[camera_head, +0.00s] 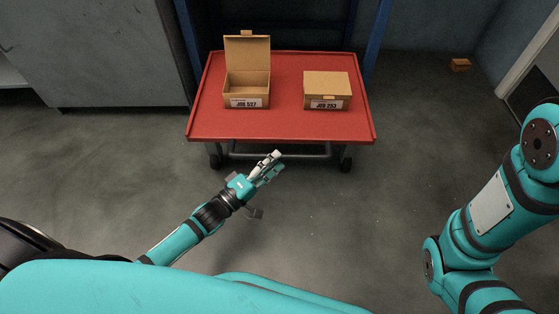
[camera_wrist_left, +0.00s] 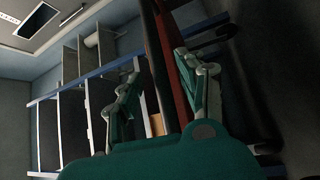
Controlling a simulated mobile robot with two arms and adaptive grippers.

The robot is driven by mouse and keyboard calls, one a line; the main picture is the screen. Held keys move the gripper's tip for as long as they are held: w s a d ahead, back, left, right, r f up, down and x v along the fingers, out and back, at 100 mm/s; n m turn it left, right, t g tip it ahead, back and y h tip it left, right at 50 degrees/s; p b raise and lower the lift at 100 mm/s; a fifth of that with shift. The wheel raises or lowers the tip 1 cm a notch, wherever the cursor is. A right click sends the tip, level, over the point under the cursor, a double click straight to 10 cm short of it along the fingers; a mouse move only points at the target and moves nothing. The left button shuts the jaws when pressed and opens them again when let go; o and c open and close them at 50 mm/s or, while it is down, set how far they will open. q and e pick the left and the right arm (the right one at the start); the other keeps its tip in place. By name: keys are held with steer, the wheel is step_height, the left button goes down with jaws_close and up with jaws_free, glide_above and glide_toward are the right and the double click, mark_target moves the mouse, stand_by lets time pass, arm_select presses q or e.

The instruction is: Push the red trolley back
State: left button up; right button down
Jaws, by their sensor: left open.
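The red trolley (camera_head: 285,125) stands ahead of me in the head view, with a flat red top and dark wheels below. My left gripper (camera_head: 272,164) is in front of its near edge, low and left of the middle. It looks apart from the trolley, though the exact gap is hard to judge. In the left wrist view the red trolley edge (camera_wrist_left: 177,75) shows on its side between the two fingers of the left gripper (camera_wrist_left: 165,88), which are open with nothing held. My right arm shows at the right of the head view, but its gripper does not.
An open cardboard box (camera_head: 247,88) labelled JOB 527 and a closed box (camera_head: 326,86) labelled JOB 253 sit on the trolley. A blue-framed rack (camera_head: 378,35) stands behind. A grey cabinet (camera_head: 95,50) is at the left. Grey floor is clear around the trolley's front and right.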

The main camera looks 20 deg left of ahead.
arm_select(q)
steer(key=shift+b+x, duration=0.35)
steer(key=shift+x, duration=0.95)
jaws_close()
